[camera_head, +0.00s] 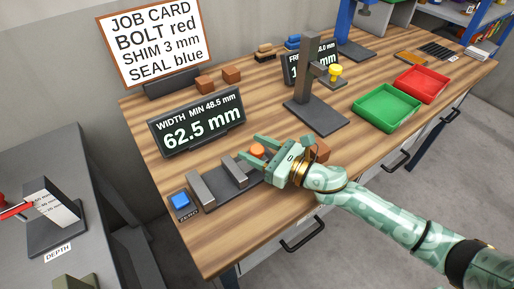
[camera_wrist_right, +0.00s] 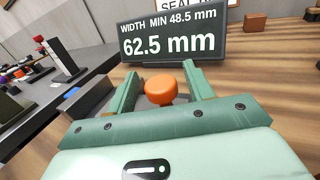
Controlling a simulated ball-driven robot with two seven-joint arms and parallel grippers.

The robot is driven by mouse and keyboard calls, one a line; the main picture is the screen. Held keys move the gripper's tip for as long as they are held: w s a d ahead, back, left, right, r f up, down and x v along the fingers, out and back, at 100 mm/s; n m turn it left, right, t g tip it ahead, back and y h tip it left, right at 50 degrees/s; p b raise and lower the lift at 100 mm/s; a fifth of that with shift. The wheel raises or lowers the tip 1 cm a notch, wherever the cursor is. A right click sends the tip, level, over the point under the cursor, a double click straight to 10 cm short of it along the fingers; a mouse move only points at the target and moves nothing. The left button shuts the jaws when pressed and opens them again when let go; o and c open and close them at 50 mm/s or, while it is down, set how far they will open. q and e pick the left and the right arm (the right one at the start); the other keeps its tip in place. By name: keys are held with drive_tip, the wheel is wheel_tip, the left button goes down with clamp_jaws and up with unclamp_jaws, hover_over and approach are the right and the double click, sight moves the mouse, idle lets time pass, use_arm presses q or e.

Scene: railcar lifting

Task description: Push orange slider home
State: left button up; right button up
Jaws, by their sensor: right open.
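The orange slider knob (camera_head: 257,150) sits on the dark width gauge (camera_head: 234,171) on the wooden bench. In the right wrist view the orange knob (camera_wrist_right: 160,91) stands between my two green fingers. My right gripper (camera_head: 251,152) is open around the knob, and I cannot tell whether either finger touches it. The gauge has grey upright blocks to the left of the gripper. The display (camera_head: 198,121) behind it reads WIDTH MIN 48.5 mm, 62.5 mm. My left gripper is not in view.
A blue button (camera_head: 180,201) marked ZERO is left of the gauge. A brown block (camera_head: 321,150) lies beside my right wrist. A grey stand (camera_head: 313,106), green tray (camera_head: 388,107) and red tray (camera_head: 421,84) are to the right. Bare wood lies in front of the gauge.

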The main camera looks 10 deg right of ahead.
clamp_jaws()
drive_tip(key=shift+s+a+p, duration=0.2)
drive_tip(key=shift+s+a, duration=0.1)
drive_tip(key=shift+a, duration=0.4)
drive_tip(key=shift+s+a+p, duration=0.15)
drive_tip(key=shift+s+a, duration=0.1)
drive_tip(key=shift+a, duration=0.4)
drive_tip(key=shift+c, duration=1.5)
unclamp_jaws()
drive_tip(key=o, duration=0.3)
drive_tip(key=shift+a, duration=0.1)
